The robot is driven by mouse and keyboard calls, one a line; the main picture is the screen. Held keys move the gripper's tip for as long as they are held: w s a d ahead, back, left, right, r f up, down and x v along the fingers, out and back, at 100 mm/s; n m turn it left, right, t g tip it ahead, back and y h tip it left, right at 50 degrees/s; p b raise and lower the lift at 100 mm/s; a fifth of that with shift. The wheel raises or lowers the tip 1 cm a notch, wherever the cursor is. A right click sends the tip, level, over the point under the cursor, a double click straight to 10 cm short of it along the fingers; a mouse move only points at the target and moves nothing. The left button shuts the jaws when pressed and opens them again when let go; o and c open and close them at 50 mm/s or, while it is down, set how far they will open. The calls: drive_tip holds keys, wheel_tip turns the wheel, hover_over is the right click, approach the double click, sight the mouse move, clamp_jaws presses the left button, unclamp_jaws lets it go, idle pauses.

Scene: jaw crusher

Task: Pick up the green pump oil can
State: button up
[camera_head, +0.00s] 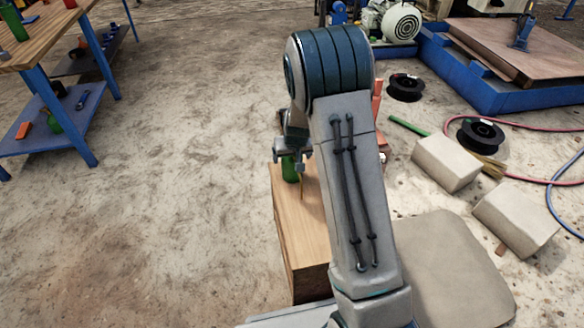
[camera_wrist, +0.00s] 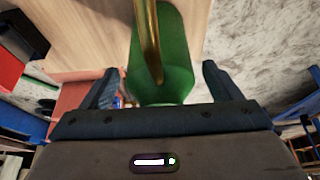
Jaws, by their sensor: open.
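The green pump oil can (camera_head: 290,168) stands on a wooden block (camera_head: 302,235) in the head view, partly hidden behind my gripper and arm. In the wrist view the green can (camera_wrist: 165,82) lies between the two dark fingers, with its brass spout (camera_wrist: 150,40) running across it toward the top of the picture. My gripper (camera_head: 290,157) is at the can's upper part in the head view. In the wrist view my gripper (camera_wrist: 160,85) is open, one finger on each side of the can, with gaps visible on both sides. Whether anything touches the can cannot be told.
A blue-legged workbench (camera_head: 60,90) stands at the left with bottles and tools. Pale blocks (camera_head: 447,162), black spools (camera_head: 481,135) and red and blue hoses (camera_head: 540,128) lie at the right. The dirt floor between bench and wooden block is clear.

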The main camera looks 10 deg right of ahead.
drive_tip(key=shift+w+f, duration=0.2)
drive_tip(key=shift+f, duration=0.35)
drive_tip(key=shift+r, duration=0.1)
drive_tip(key=c, duration=1.3)
drive_tip(key=shift+o, duration=0.2)
drive_tip(key=shift+r, duration=0.15)
